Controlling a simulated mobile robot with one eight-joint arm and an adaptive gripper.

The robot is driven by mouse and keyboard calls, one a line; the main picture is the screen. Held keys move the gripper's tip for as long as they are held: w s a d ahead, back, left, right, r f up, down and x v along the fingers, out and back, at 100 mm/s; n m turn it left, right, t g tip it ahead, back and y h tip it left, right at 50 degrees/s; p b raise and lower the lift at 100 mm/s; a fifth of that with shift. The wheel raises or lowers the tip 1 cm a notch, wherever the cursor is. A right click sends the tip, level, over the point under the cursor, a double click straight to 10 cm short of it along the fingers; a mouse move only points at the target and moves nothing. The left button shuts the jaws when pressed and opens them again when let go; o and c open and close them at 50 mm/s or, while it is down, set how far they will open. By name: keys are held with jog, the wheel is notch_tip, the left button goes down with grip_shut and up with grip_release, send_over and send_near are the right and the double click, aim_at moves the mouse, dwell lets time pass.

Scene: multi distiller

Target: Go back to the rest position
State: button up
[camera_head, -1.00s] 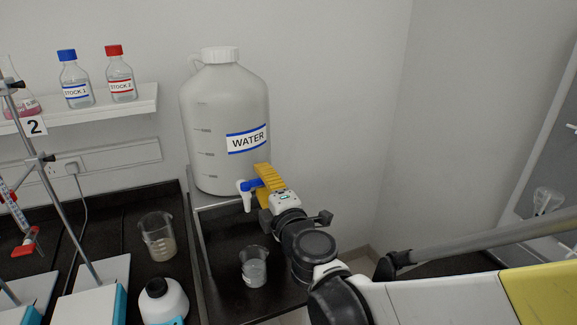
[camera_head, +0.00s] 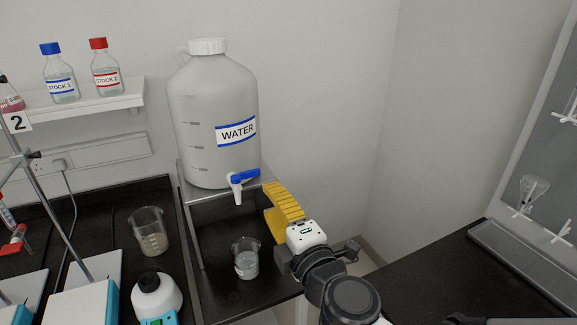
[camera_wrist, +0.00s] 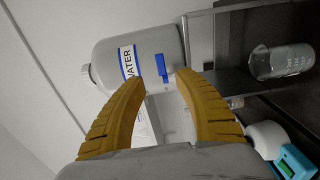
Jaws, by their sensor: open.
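My gripper (camera_head: 272,205) has yellow ribbed fingers and stands just right of and below the blue-handled tap (camera_head: 243,177) of the water container. In the wrist view my gripper (camera_wrist: 160,84) is open, its two fingers spread with nothing between them. The blue tap handle (camera_wrist: 161,68) shows beyond the fingertips, apart from them. The white water container (camera_head: 213,105) stands upright on a raised stand. A glass beaker (camera_head: 245,258) with clear-looking contents stands on the dark surface below the tap.
Stock bottles (camera_head: 60,75) are on the shelf (camera_head: 90,105). A dark counter (camera_head: 430,260) and a sink-side rack (camera_head: 530,205) lie to the right.

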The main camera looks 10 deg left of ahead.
jog(key=shift+d, duration=0.1)
jog(key=w+d+f+m+g+h, duration=0.1)
jog(key=w+d+f+m+h, duration=0.1)
jog(key=d+m+h, duration=1.6)
jog(key=s+d+f+m+g+y, duration=0.3)
jog(key=s+d+f+y, duration=0.1)
jog(key=s, duration=0.3)
jog(key=s+d+f+m+g+y, duration=0.3)
jog(key=s+d+f+g+y, duration=0.1)
jog(key=s+d, duration=0.2)
jog(key=shift+s+f, duration=0.3)
jog(key=shift+s, duration=0.25)
